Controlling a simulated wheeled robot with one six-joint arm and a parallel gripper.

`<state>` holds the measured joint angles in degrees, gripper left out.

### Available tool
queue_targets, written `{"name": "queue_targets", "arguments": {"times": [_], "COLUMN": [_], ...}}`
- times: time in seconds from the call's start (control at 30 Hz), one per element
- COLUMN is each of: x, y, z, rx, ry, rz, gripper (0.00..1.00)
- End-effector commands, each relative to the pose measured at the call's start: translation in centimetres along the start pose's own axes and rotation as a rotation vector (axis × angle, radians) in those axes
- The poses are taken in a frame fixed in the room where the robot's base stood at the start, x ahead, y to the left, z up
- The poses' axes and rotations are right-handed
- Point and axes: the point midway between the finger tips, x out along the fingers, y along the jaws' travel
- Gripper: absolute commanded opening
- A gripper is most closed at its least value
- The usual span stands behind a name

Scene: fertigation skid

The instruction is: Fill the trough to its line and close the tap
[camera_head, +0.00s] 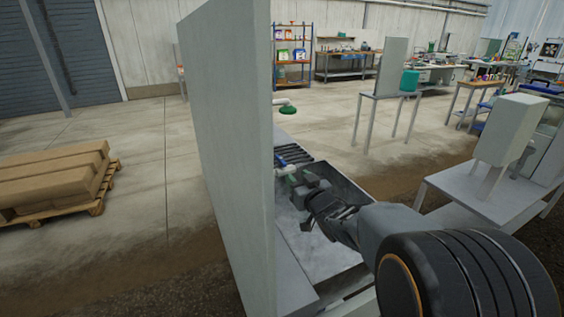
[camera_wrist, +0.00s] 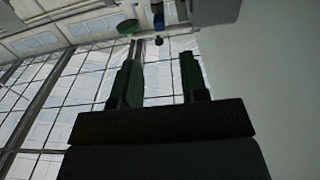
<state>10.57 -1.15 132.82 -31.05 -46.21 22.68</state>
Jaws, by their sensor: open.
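The trough (camera_head: 352,190) is a grey basin on the bench behind a tall panel in the head view. My arm and the panel hide much of it, and I cannot make out its line or a water level. A green round handle (camera_head: 288,111) hangs by a white pipe end (camera_head: 281,101) above the bench; a green disc also shows in the wrist view (camera_wrist: 127,26). A small pale fitting (camera_head: 291,180) sits just left of my gripper (camera_head: 312,200). I cannot tell which is the tap. In the wrist view my gripper (camera_wrist: 156,65) is open, with nothing between its fingers.
The tall grey panel (camera_head: 235,130) stands close on the left of my arm. A dark slotted rack (camera_head: 292,156) lies beyond the fitting. A low table with a grey box (camera_head: 508,130) is at right. Open floor lies behind.

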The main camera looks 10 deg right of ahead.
Motion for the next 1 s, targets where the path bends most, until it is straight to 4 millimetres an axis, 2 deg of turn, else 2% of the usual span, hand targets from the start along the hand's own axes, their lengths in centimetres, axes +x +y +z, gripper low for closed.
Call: {"name": "queue_targets", "arguments": {"times": [0.2, 0.5, 0.7, 1.0], "x": [4.5, 9.1, 10.7, 11.1], "y": [-0.1, 0.0, 0.0, 0.0], "z": [-0.1, -0.1, 0.0, 0.0], "rx": [0.001, 0.0, 0.0, 0.0], "ry": [-0.002, -0.002, -0.002, -0.002], "rz": [-0.002, 0.0, 0.001, 0.001], "gripper": [0.4, 0.4, 0.4, 0.4]}}
